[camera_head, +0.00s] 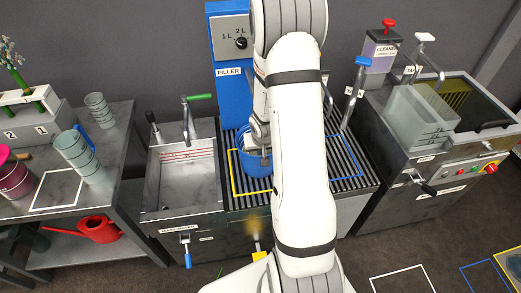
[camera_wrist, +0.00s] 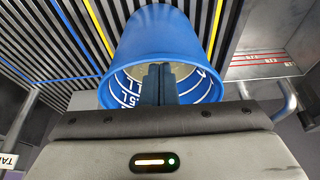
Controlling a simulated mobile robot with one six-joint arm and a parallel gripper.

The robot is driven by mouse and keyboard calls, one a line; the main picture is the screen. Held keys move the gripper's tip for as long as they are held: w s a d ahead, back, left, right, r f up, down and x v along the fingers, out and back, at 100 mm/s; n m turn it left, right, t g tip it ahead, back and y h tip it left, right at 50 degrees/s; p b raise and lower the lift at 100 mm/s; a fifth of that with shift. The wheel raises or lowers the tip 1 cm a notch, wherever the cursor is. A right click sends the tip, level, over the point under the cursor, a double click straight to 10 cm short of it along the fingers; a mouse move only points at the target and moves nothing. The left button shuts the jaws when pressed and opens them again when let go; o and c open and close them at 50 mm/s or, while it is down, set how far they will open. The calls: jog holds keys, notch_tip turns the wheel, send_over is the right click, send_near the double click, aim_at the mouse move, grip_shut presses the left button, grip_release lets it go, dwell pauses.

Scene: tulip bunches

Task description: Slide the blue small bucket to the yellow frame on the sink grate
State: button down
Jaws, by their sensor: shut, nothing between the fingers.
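The blue small bucket (camera_head: 257,165) stands on the slatted sink grate (camera_head: 356,183), below the blue filler column. The yellow frame (camera_head: 234,181) is marked on the grate; its left and front edges show beside and in front of the bucket. My arm hides its right part. In the wrist view the bucket (camera_wrist: 165,35) lies between two yellow lines, close to the right one. My gripper (camera_wrist: 159,72) is shut and empty, its fingertips reaching into the bucket's open top. I cannot tell whether they touch its wall.
A blue frame (camera_head: 358,168) is marked on the grate's right. The filler column (camera_head: 231,92) stands behind the grate. A steel basin (camera_head: 187,185) adjoins on the left. A lever tap with a blue handle (camera_head: 362,62) and a clear container (camera_head: 418,117) stand on the right.

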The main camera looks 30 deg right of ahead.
jog(key=shift+s+a, duration=0.2)
jog(key=shift+s, duration=0.5)
jog(key=s+a+r+p, duration=0.2)
jog(key=s+r, duration=0.1)
jog(key=r, duration=0.5)
jog(key=s+a+r+n+p, duration=0.1)
jog(key=s+a+r+p, duration=0.2)
jog(key=r, duration=0.6)
jog(key=s+a+r+p, duration=0.2)
jog(key=s+r, duration=0.1)
jog(key=r, duration=0.5)
jog(key=s+a+r+n, duration=0.1)
jog(key=s+a+r, duration=0.2)
jog(key=s+r, duration=0.1)
jog(key=s+a+r+n+y, duration=0.1)
jog(key=s+a+r, duration=0.2)
jog(key=s+r, duration=0.2)
jog(key=s, duration=0.2)
jog(key=shift+s+a, duration=0.3)
jog(key=shift+a, duration=0.05)
